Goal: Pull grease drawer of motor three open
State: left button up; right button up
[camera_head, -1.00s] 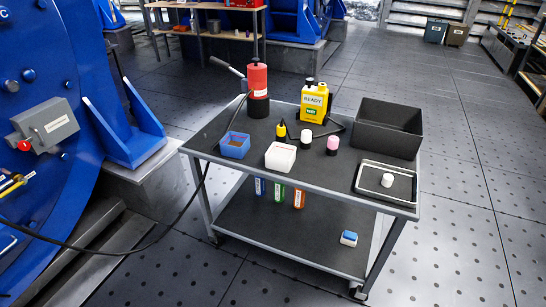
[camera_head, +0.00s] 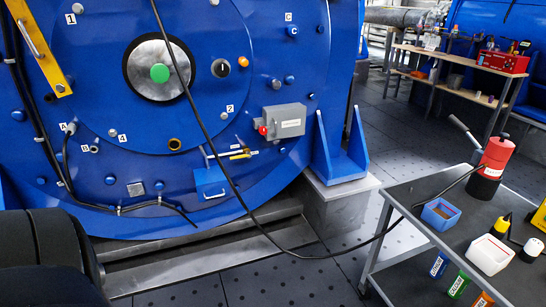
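A large blue round motor housing (camera_head: 255,75) fills the left and middle of the head view. Low on its face is a small blue box with a light bar handle (camera_head: 210,186), which looks like the grease drawer. I cannot tell for certain whether it is shut. No motor number three can be read; the small marks 1, 2, 4, A, B and C show on the face. A black hose (camera_head: 232,185) runs down past the drawer's right side. Neither gripper is in view; only dark rounded parts, probably my arm, show at the lower left.
A grey box with a red knob (camera_head: 283,121) and a blue bracket (camera_head: 340,155) are right of the drawer. Metal steps (camera_head: 210,246) lie below it.

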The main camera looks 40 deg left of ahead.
aim_at(218, 189)
jog(key=u, duration=1.8)
